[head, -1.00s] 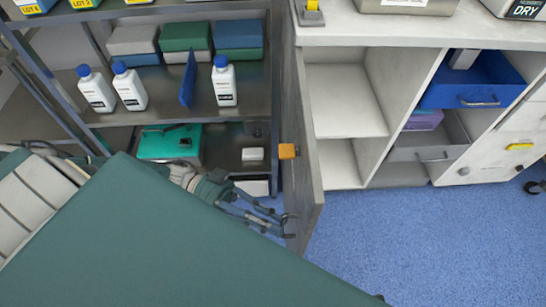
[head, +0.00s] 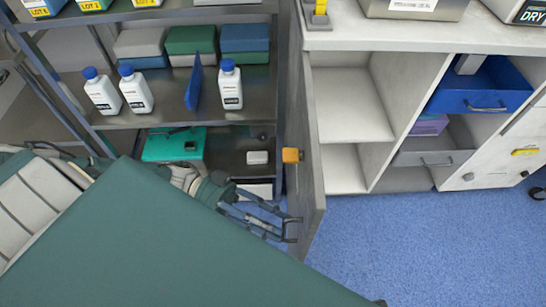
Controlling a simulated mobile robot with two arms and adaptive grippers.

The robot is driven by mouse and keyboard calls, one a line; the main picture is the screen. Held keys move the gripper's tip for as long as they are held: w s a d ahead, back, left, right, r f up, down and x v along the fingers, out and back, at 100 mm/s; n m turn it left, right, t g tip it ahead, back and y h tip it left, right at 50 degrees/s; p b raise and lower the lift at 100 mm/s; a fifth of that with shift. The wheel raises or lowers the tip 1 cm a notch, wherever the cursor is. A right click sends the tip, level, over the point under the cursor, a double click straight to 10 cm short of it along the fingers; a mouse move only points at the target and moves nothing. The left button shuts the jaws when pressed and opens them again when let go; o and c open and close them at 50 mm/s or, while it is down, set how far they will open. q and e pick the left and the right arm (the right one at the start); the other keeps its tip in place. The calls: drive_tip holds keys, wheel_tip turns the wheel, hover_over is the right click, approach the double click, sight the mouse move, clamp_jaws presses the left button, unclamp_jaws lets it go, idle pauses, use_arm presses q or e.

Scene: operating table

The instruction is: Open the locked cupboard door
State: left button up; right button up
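The grey cupboard door (head: 308,190) stands swung open, seen nearly edge-on, with the cupboard's white shelves (head: 350,105) exposed to its right. An orange-yellow block, perhaps the lock or latch (head: 291,155), sits on the door's left face. My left gripper (head: 291,229) reaches in from the left, below that block. Its fingers are apart, with the tips at the lower part of the door's left face near its free edge. I cannot tell whether they touch the door. Nothing shows between the fingers. My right gripper is not in view.
A green-covered operating table (head: 170,245) fills the lower left foreground. A metal rack (head: 180,100) with bottles and boxes stands left of the door. A blue drawer (head: 482,88) is pulled out at right. Blue floor (head: 420,240) is clear right of the door.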

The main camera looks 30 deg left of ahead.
use_arm(q)
drive_tip(key=a, duration=1.2)
drive_tip(key=shift+s, duration=0.4)
